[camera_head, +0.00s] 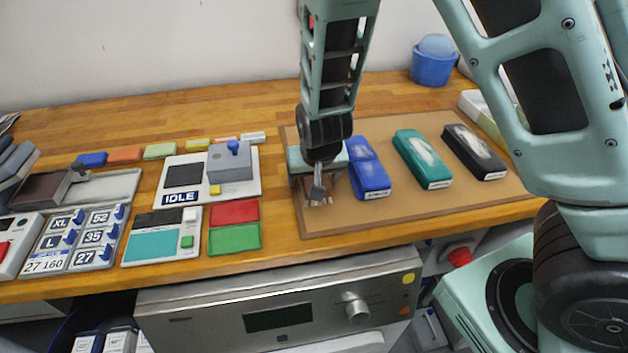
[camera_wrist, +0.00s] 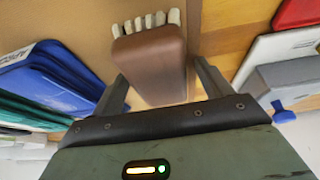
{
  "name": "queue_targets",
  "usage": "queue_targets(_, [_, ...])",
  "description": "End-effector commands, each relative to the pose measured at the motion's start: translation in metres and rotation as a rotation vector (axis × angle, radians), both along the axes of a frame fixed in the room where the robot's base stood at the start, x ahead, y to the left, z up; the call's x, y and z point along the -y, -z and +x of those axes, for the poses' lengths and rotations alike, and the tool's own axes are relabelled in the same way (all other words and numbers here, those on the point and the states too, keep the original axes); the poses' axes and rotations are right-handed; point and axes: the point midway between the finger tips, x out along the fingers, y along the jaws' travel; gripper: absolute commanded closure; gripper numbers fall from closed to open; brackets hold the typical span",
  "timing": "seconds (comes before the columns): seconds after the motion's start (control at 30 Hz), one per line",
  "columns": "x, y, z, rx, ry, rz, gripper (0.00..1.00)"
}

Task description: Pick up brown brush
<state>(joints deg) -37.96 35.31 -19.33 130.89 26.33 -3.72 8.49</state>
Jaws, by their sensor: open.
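The brown brush (camera_wrist: 150,62) shows large in the wrist view. It has a smooth rounded brown body and a row of pale bristle tufts at its far end. My gripper (camera_wrist: 160,78) is open, with one finger on each side of the brush and a visible gap on each side. In the camera_head view my gripper (camera_head: 319,185) is low over the left part of the tan mat (camera_head: 400,208). There it hides nearly all of the brush.
Right of my gripper lie a blue pack (camera_head: 368,168), a green pack (camera_head: 422,158) and a black pack (camera_head: 474,152). Left of the mat are a red and a green pad (camera_head: 234,238) and a grey device (camera_head: 230,163) on a white plate. A blue bucket (camera_head: 433,68) stands at the back.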

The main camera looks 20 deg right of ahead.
Motion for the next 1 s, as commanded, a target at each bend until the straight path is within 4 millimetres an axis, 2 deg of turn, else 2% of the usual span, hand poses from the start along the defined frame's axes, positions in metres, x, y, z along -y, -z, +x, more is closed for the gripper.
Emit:
queue_targets(0.67, [0.0000,0.0050,-0.0002,-0.001,0.000,0.000,0.22])
queue_targets(0.7, [0.0000,0.0050,-0.0002,-0.001,0.000,0.000,0.27])
queue_targets(0.87, [0.0000,0.0048,-0.0002,0.000,0.000,0.000,0.72])
queue_targets(1.0, [0.0000,0.0047,-0.0001,0.000,0.000,0.000,0.75])
